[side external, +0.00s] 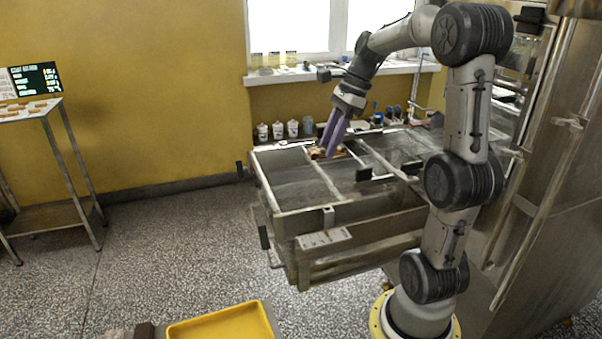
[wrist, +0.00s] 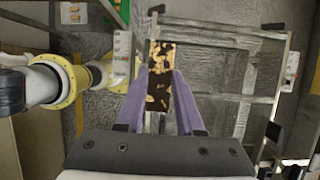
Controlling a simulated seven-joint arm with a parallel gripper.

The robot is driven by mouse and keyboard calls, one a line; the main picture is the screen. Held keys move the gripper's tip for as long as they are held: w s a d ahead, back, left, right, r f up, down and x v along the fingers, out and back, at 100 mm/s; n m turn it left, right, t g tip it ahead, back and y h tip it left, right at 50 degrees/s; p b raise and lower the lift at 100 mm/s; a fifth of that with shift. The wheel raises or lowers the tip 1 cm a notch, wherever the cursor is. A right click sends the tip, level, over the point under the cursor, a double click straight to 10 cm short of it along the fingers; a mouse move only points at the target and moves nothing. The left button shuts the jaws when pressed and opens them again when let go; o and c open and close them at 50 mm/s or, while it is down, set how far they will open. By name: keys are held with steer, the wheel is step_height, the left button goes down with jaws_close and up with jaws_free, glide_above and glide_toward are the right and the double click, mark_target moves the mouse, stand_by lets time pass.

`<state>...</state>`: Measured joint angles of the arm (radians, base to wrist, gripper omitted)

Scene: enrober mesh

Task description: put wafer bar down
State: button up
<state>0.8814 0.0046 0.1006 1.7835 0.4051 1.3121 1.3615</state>
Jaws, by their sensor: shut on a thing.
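The wafer bar (wrist: 160,78) is dark brown with golden, uncoated patches and lies lengthwise between the purple fingers in the wrist view. My gripper (wrist: 160,92) is shut on it, with a finger along each side and the far end sticking out past the tips. In the side external view my gripper (side external: 326,148) points down over the back part of the enrober mesh (side external: 292,193), and the bar (side external: 318,153) shows only as a small brown patch at the fingertips. The mesh also shows in the wrist view (wrist: 222,72). I cannot tell whether the bar touches the mesh.
Metal crossbars and raised rims divide the enrober bed. Jars (side external: 293,128) stand behind it against the wall. A yellow tray (side external: 222,325) is at the front, and a side table (side external: 35,110) with bars stands at the left. The mesh left of my gripper looks clear.

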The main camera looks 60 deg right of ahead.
steer(key=w+d+f, duration=0.4)
steer(key=w, duration=0.2)
glide_above(297, 177)
steer(key=s, duration=0.2)
steer(key=f, duration=0.4)
steer(key=shift+w+d+f, duration=0.1)
steer(key=shift+d+f, duration=0.1)
steer(key=shift+f, duration=0.05)
steer(key=shift+w+d+f, duration=0.2)
steer(key=shift+w+f, duration=0.05)
steer(key=shift+f, duration=0.25)
steer(key=shift+w+f, duration=0.1)
steer(key=shift+f, duration=1.45)
steer(key=shift+f, duration=0.1)
steer(key=o, duration=1)
